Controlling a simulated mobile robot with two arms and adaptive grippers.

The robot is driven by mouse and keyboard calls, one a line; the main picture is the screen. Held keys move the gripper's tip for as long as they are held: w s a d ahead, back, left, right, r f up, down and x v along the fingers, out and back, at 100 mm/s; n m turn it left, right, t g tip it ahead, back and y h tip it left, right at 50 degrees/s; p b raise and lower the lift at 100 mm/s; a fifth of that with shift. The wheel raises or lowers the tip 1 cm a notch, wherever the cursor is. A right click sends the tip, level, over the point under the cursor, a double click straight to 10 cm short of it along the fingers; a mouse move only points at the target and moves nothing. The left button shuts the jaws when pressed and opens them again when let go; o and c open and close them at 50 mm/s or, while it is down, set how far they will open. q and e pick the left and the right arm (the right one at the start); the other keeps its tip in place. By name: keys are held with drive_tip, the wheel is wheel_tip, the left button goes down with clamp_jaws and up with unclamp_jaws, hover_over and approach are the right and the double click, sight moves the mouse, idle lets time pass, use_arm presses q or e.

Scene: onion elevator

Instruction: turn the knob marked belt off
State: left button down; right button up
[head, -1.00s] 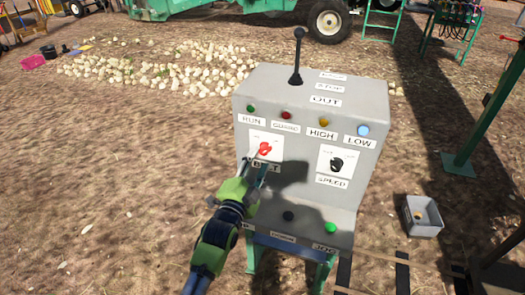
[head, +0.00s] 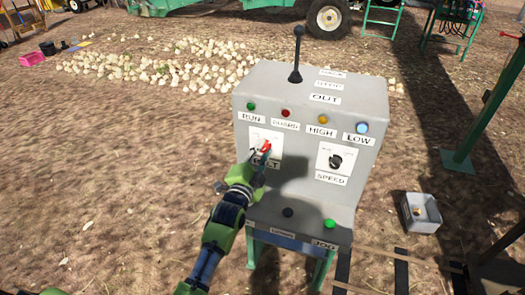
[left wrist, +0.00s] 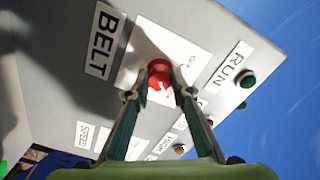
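The red belt knob (head: 266,147) sits on a white plate on the left of the grey console's front face, above the BELT label (head: 262,162). In the left wrist view the red knob (left wrist: 160,75) lies between the two fingertips. My left gripper (head: 261,155) is at the knob, with its fingers apart, one on each side of it. I cannot tell whether the fingers touch the knob. They hide part of the knob and its plate, so its setting cannot be read. My right gripper is not in view.
The console (head: 310,110) also carries a black speed knob (head: 335,162), a tall lever (head: 297,55), indicator lamps and a green button (head: 330,224) on its lower shelf. A grey bin (head: 420,213) stands on the ground to the right. Open ground lies to the left.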

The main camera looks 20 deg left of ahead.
use_arm(q)
drive_tip(key=shift+n, duration=0.4)
drive_tip(key=n+p, duration=0.1)
drive_tip(key=n, duration=0.7)
drive_tip(key=shift+p, duration=0.35)
drive_tip(key=n, duration=0.5)
drive_tip(key=shift+a, duration=0.1)
drive_tip(key=shift+n, duration=2)
drive_tip(key=c, duration=1.8)
unclamp_jaws()
